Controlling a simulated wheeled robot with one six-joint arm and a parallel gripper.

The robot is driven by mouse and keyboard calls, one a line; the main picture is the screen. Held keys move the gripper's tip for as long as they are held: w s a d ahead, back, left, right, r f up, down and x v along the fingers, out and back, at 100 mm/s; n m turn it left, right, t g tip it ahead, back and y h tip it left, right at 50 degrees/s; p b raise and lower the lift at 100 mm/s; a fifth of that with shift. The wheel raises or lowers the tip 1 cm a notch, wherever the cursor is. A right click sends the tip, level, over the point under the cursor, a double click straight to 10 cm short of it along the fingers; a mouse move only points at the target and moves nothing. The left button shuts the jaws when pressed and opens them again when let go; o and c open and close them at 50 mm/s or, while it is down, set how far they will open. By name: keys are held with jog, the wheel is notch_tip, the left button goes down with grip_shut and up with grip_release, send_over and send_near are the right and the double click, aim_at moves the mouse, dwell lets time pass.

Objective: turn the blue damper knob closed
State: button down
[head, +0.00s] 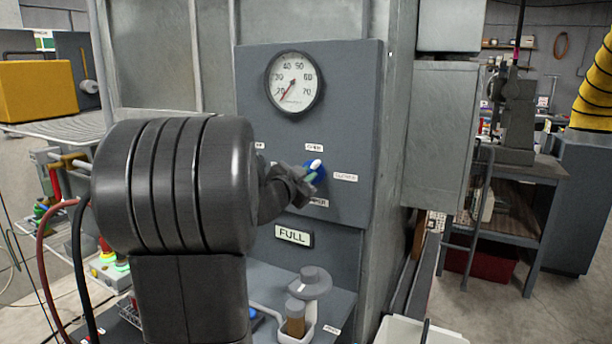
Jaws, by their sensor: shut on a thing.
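The blue damper knob (320,171) is on the grey control panel (345,95), below the round dial. A white pointer mark on it shows at its upper part, near the label above it, which seems to read OPEN. A label that seems to read CLOSED is to its right, and a partly hidden label is below. My gripper (303,182) is at the knob from the left, its jaws shut on it. My dark arm hides the panel's left part and much of the gripper.
The gauge (295,82) sits above the knob, its red needle at lower left. A FULL sign (294,235) is below. A shelf beneath holds a grey lidded piece (311,283) and a brown jar (295,318). A grey box (440,132) stands right of the panel.

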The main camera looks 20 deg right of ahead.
jog(key=m, duration=0.4)
jog(key=m+b, duration=0.1)
jog(key=m, duration=0.3)
jog(key=f+m+b, duration=0.1)
jog(key=m, duration=0.2)
jog(key=shift+s+d+m, duration=0.15)
jog(key=shift+m, duration=0.25)
dwell(0.3)
jog(key=c, duration=1.5)
grip_release()
jog(key=shift+r, duration=0.1)
jog(key=shift+o, duration=0.2)
jog(key=v, duration=1.4)
jog(key=shift+b, duration=0.3)
